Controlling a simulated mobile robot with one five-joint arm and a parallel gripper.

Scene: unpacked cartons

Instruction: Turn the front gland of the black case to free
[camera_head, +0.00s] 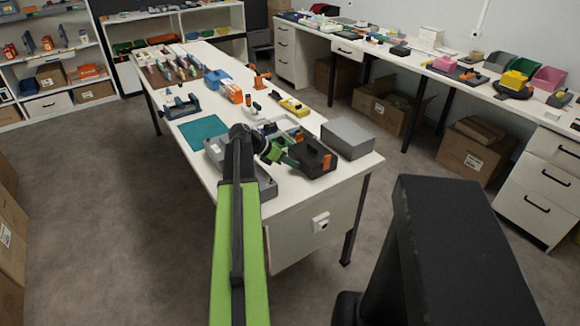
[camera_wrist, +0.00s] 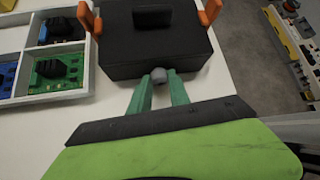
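The black case (camera_wrist: 165,45) stands on the white table, with a raised block on its lid and an orange clip at each side. It also shows in the head view (camera_head: 317,157). The front gland (camera_wrist: 158,76), a small grey round knob, sticks out of the case's near face. My gripper (camera_wrist: 160,78) has its two green fingers on either side of the gland, with no clear gap between fingertips and gland. The gland itself is hidden in the head view, where my gripper (camera_head: 286,160) reaches the case from the left.
A grey compartment tray (camera_wrist: 52,89) with green and blue circuit boards lies left of the case. A grey box (camera_head: 348,138) stands behind and right of the case in the head view. The table edge (camera_wrist: 238,55) is close on the right, with open floor beyond.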

